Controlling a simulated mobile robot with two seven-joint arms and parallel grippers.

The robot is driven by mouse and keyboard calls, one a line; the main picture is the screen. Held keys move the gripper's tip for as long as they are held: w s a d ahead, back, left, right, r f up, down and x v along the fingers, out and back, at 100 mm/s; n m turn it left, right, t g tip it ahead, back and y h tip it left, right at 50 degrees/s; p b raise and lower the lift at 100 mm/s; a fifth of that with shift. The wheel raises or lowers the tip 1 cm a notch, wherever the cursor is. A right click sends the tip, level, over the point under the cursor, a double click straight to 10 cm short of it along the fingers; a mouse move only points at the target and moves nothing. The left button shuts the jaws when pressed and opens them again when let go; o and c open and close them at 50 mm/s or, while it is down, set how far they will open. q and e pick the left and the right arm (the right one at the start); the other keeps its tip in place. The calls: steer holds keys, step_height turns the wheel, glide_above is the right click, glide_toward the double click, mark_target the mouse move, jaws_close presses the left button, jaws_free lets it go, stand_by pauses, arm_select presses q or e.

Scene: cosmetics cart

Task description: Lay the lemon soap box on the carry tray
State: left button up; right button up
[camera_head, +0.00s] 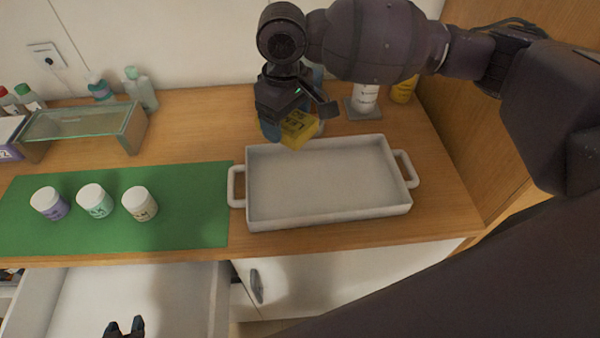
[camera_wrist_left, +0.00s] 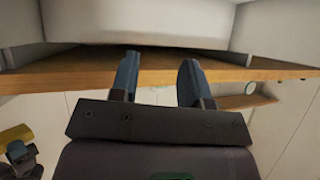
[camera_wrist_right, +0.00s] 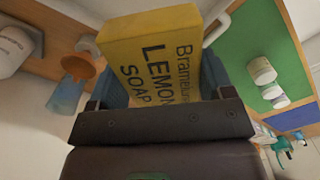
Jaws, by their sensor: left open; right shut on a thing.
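The yellow lemon soap box (camera_head: 299,129) is held in my right gripper (camera_head: 290,118), above the back left edge of the carry tray (camera_head: 330,219). In the right wrist view the box (camera_wrist_right: 150,58) shows its "LEMON SOAP" label and sits between the fingers. The carry tray is pale, empty, with a handle at each end, and stands on the wooden counter. My left gripper (camera_head: 125,328) is open and empty, low at the front over the open drawer. In the left wrist view its two fingers (camera_wrist_left: 159,85) are apart with nothing between them.
A green mat (camera_head: 180,230) left of the tray carries three white-lidded jars (camera_head: 95,201). A glass-topped stand (camera_head: 80,124) and bottles (camera_head: 143,90) are behind it. An open drawer (camera_head: 150,298) juts out in front.

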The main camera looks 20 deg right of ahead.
mark_target(290, 186)
step_height(290, 186, down, 18)
steer(key=shift+r+b, duration=0.1)
steer(key=shift+b, duration=0.25)
steer(key=shift+f, duration=0.25)
steer(key=o, duration=1)
steer(key=shift+r, duration=0.15)
step_height(290, 186, up, 12)
steer(key=shift+r, duration=0.1)
steer(key=shift+s, duration=0.1)
stand_by(0.3)
